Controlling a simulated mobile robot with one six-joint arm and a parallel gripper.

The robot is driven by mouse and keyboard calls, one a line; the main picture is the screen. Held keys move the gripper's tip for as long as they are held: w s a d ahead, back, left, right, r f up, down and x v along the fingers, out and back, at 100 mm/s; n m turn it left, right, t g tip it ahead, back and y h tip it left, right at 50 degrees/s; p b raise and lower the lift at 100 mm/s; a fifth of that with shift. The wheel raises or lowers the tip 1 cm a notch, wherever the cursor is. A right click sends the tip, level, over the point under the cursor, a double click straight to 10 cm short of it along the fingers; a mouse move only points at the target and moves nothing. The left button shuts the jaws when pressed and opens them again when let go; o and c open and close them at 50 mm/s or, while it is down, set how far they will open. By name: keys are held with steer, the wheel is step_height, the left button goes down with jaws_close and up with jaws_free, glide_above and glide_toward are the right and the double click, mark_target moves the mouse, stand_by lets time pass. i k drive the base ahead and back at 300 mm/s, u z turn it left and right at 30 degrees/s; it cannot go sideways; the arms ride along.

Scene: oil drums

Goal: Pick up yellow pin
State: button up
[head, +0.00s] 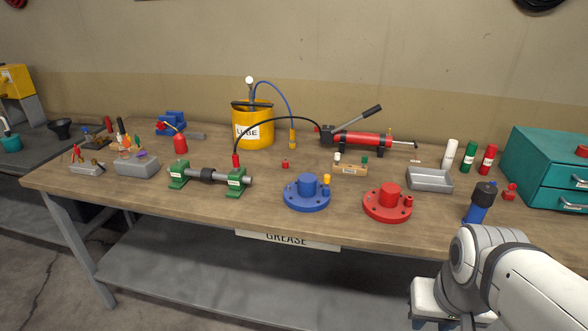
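A small yellow pin-like piece (326,180) stands upright at the back right of the blue flanged disc (307,196), near the middle of the workbench. Whether it sits in a hole of the disc is too small to tell. My gripper (432,324) is at the bottom edge, right of centre, in front of the bench and well apart from the yellow piece. Only its upper part shows, and its fingertips are cut off by the frame.
A red flanged disc (388,205) stands right of the blue one. A green-ended shaft stand (206,179) is to the left. A yellow lube bucket (252,127) and red hand pump (360,139) stand behind. A grey tray (430,180) and teal drawers (548,167) are at right.

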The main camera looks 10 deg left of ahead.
mark_target(327, 178)
steer(key=u, duration=0.55)
steer(key=i, duration=1)
